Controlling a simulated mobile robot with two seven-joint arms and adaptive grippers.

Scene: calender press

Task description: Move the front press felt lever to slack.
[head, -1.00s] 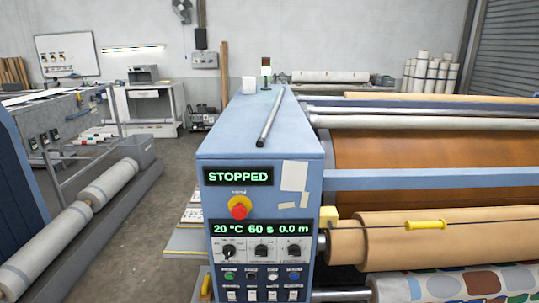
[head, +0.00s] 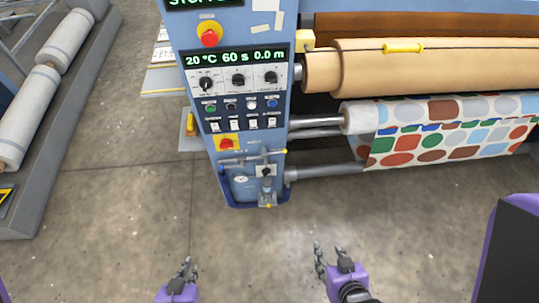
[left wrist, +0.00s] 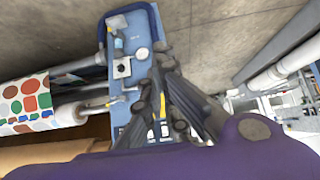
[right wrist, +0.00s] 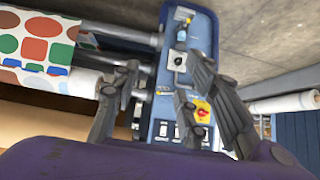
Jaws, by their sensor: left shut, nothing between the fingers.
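The blue end cabinet (head: 232,90) of the press stands ahead in the head view. Low on its front, small levers with yellow tips (head: 266,154) sit around a grey knob plate (head: 266,171); I cannot tell which is the front press felt lever. The knob plate also shows in the left wrist view (left wrist: 122,68) and the right wrist view (right wrist: 177,61). My left gripper (head: 187,266) is shut and empty, left of and short of the cabinet. My right gripper (head: 332,256) is open and empty, to the right of it. Neither touches the cabinet.
A control panel with a red stop button (head: 209,35), knobs and switches is above the levers. Rolls, including patterned cloth (head: 440,130), extend right from the cabinet. A wrapped roll (head: 68,40) lies at far left. Concrete floor (head: 130,200) between is clear.

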